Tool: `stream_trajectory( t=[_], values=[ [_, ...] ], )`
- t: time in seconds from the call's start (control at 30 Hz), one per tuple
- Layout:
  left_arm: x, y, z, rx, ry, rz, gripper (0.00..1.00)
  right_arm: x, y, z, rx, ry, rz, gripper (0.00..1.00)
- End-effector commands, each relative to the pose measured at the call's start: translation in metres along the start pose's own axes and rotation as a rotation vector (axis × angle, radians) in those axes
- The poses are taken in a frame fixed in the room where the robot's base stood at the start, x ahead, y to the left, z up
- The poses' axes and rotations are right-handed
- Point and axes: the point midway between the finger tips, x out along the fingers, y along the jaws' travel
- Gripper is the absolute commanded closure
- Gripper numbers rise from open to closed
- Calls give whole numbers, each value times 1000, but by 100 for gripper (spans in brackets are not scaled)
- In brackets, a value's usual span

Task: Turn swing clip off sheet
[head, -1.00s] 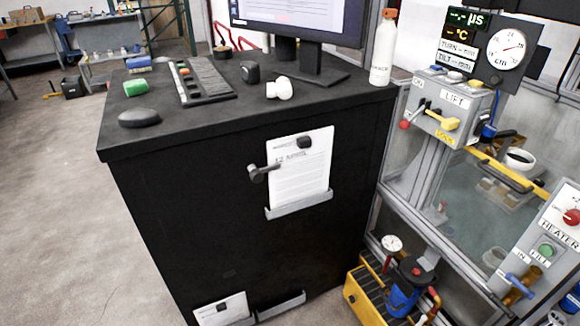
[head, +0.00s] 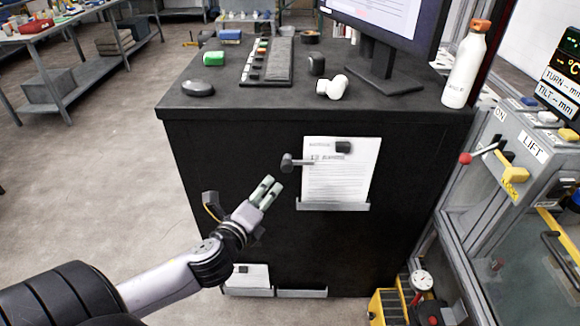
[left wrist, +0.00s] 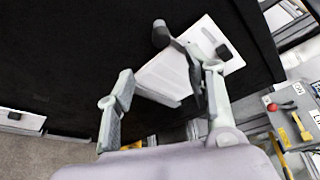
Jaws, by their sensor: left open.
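The swing clip (head: 289,162) is a dark grey knob with an arm on the black cabinet's front. Its arm reaches right over the upper left edge of the white printed sheet (head: 340,182). The sheet stands in a grey ledge (head: 334,206), with a small black block (head: 343,147) at its top. In the left wrist view the clip (left wrist: 162,35) lies beyond the fingers, and the sheet (left wrist: 165,73) is partly hidden by a finger. My left gripper (head: 268,189) is open and empty, below and left of the clip, apart from it. My right gripper is out of view.
The black cabinet (head: 240,200) carries a mouse, keypad, monitor (head: 385,35) and white bottle (head: 465,65) on top. A second sheet (head: 250,275) sits in a low ledge. A lift panel (head: 520,150) stands at right.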

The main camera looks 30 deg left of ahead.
Motion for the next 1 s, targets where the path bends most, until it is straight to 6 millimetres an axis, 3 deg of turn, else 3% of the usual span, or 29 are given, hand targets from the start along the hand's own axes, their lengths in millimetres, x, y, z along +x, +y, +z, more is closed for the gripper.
stream_trajectory(
  t=[0.17, 0.6, 0.8, 1.0],
  values=[
    [40, -3, 2, -2, -3, -2, 52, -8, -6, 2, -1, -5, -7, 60],
    [127, -1, 0, -4, 0, 0, 52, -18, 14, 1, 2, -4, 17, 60],
    [144, -1, 0, -4, 1, -1, 52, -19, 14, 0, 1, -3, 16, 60],
    [147, 0, -1, -3, 3, 0, 52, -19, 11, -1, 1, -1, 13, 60]
  ],
)
